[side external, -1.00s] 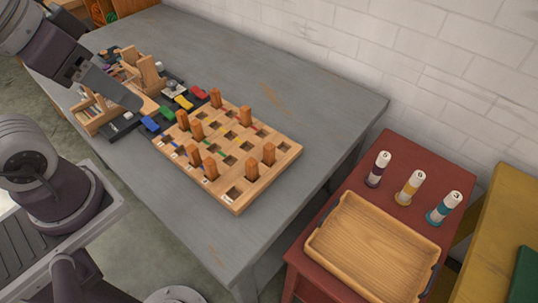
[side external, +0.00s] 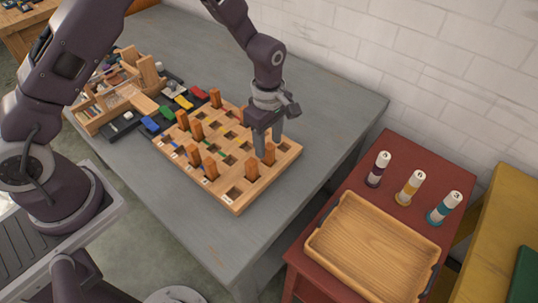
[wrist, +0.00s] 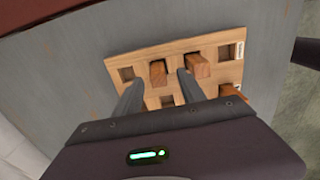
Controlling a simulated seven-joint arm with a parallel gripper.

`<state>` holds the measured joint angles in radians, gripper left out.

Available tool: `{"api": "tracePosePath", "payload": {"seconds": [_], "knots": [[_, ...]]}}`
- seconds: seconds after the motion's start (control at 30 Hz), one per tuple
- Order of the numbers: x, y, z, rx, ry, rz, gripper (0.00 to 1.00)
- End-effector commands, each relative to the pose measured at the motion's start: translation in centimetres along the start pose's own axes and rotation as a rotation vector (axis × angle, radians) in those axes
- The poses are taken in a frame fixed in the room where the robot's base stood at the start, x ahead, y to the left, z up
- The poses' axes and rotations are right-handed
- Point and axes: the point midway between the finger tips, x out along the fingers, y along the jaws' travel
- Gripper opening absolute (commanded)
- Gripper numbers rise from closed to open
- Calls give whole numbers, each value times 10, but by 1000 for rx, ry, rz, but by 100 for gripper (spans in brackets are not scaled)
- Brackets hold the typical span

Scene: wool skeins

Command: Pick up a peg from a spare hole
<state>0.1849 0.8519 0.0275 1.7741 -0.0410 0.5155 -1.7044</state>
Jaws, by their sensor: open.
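A wooden peg board (side external: 225,195) with square holes lies on the grey table, with several orange-brown wooden pegs standing in it. My gripper (side external: 266,150) is over the board's right end, pointing down, its fingers apart and empty. One peg (side external: 269,156) stands close by the fingertips and is partly hidden by them. A second peg (side external: 251,169) stands just to its left. In the wrist view my gripper (wrist: 160,75) has its fingers on either side of a peg (wrist: 157,73), with gaps showing. Another peg (wrist: 197,67) stands right of the fingers. Contact cannot be told.
A dark rack with coloured blocks (side external: 166,112) and a wooden stand (side external: 100,105) are behind. A wooden tray (side external: 372,250) and three labelled bottles (side external: 410,188) are on the red table. Grey tabletop is clear in front.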

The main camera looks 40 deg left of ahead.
Motion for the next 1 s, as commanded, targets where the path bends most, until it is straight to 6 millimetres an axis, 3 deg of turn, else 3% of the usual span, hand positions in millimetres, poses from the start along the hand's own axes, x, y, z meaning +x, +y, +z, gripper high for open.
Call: {"api": "tracePosePath", "payload": {"seconds": [0.2, 0.43, 0.47, 0.7, 1.0], "knots": [[37, 2, 0, 0, 0, -3, 47], [40, 2, 0, 2, 0, 0, 47], [40, 2, 0, 2, 0, 0, 45], [40, 2, 0, 2, 0, 0, 0], [37, 2, 0, 2, 0, 0, 0]]}}
